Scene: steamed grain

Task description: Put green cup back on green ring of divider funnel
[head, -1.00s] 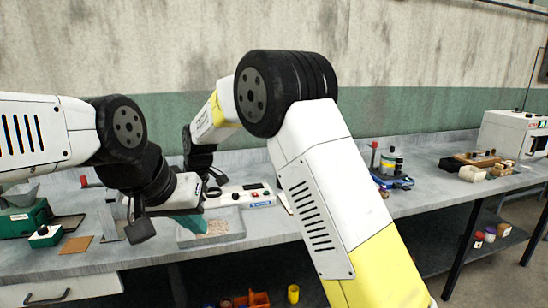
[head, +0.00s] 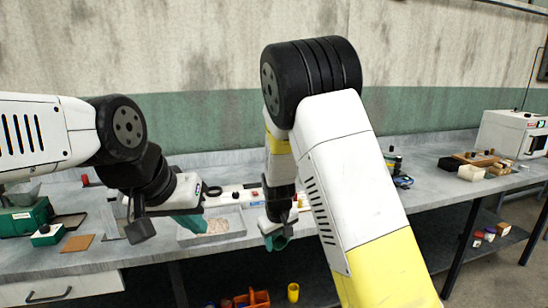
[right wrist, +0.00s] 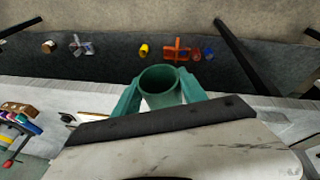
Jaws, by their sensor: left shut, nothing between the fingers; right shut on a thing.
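The green cup (right wrist: 161,88) is between the teal fingers of my right gripper (right wrist: 160,95) in the right wrist view, its open rim facing that camera. In the head view my right gripper (head: 277,236) is shut on the cup (head: 279,243), held near the front edge of the bench, right of the grain tray. My left gripper (head: 190,225) is shut and empty over the tray's left side. I cannot clearly make out the divider funnel or its green ring; my right arm hides part of the bench.
A shallow grey tray (head: 236,233) of grain stands on the bench. A white instrument (head: 232,197) is behind it. A green machine (head: 22,218) stands far left. A blue-based stand (head: 403,181) is partly hidden by my right arm.

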